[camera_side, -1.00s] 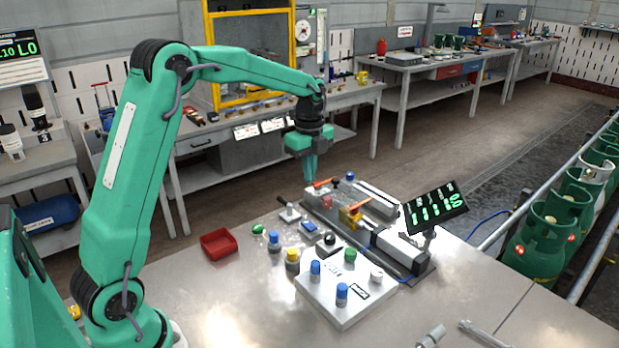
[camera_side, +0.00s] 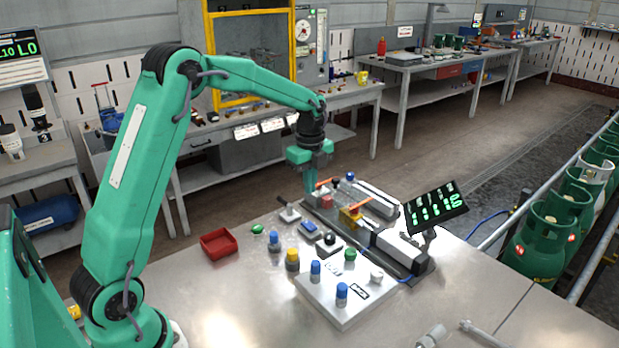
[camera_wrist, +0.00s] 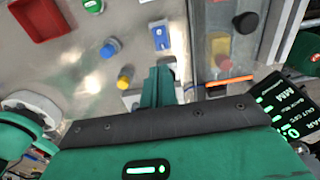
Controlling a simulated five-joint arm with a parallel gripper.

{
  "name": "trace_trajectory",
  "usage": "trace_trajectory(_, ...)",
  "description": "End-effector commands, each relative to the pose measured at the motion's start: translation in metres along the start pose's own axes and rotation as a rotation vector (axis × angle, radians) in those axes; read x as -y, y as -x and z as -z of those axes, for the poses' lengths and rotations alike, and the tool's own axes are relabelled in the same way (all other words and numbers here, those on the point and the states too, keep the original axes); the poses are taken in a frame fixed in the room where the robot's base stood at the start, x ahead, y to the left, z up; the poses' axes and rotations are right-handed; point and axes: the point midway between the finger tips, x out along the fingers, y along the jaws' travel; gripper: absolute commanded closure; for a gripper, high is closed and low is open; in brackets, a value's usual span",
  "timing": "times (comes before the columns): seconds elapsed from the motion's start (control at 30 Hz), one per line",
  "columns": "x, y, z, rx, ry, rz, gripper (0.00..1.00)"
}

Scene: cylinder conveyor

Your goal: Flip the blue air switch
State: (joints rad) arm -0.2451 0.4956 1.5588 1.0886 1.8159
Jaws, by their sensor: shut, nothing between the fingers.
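A small blue rectangular switch (camera_side: 308,226) with a white mark lies flat on the metal bench. It also shows in the wrist view (camera_wrist: 160,37), just beyond my fingers. My gripper (camera_side: 309,191) points down, shut and empty, behind the blue switch near the left end of the fixture. Its closed green fingers also show in the wrist view (camera_wrist: 158,75). I see no contact with the blue switch.
A red tray (camera_side: 219,243) is to the left. The fixture with orange levers (camera_side: 327,183) and a green-lit display (camera_side: 436,207) are to the right. The front-left bench is clear.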

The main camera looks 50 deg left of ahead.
Motion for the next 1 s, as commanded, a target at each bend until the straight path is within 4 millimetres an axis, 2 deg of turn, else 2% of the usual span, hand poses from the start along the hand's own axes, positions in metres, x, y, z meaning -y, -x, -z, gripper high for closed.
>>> trace_trajectory(0.4, -0.001, -0.065, 0.001, -0.001, 0.000, -0.004, 1.00)
trace_trajectory(0.6, -0.001, -0.091, 0.001, -0.001, 0.000, -0.003, 1.00)
trace_trajectory(0.8, 0.000, -0.104, 0.001, 0.000, 0.000, -0.001, 1.00)
trace_trajectory(1.0, 0.000, -0.108, 0.001, 0.000, 0.000, -0.001, 1.00)
